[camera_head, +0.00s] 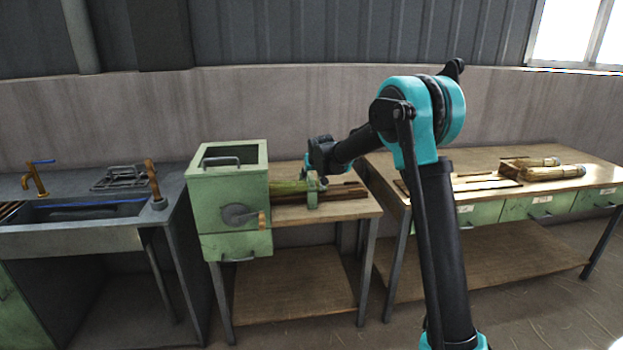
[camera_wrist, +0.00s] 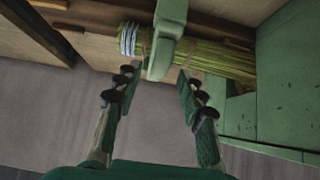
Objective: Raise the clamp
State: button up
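The green clamp (camera_head: 312,195) stands over the bundle of broom straw (camera_head: 288,187) at the right of the green machine. In the wrist view the clamp (camera_wrist: 166,35) crosses the straw bundle (camera_wrist: 215,62), close to its bound end. My gripper (camera_head: 322,179) is at the clamp in the head view, small and partly hidden by my arm. In the wrist view my gripper (camera_wrist: 158,82) is open, one finger on each side of the clamp's near end. Gaps show between the fingers and the clamp; I cannot tell whether the clamp's tip is fully between them.
The green machine (camera_head: 228,190) with a crank stands on a wooden table (camera_head: 340,210). A sink bench (camera_head: 80,215) is at the left. A second wooden table (camera_head: 590,172) with green drawers holds wooden pieces at the right. A wall is close behind the tables.

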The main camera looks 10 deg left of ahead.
aim_at(311, 177)
jog(key=shift+x, duration=1.85)
grip_shut()
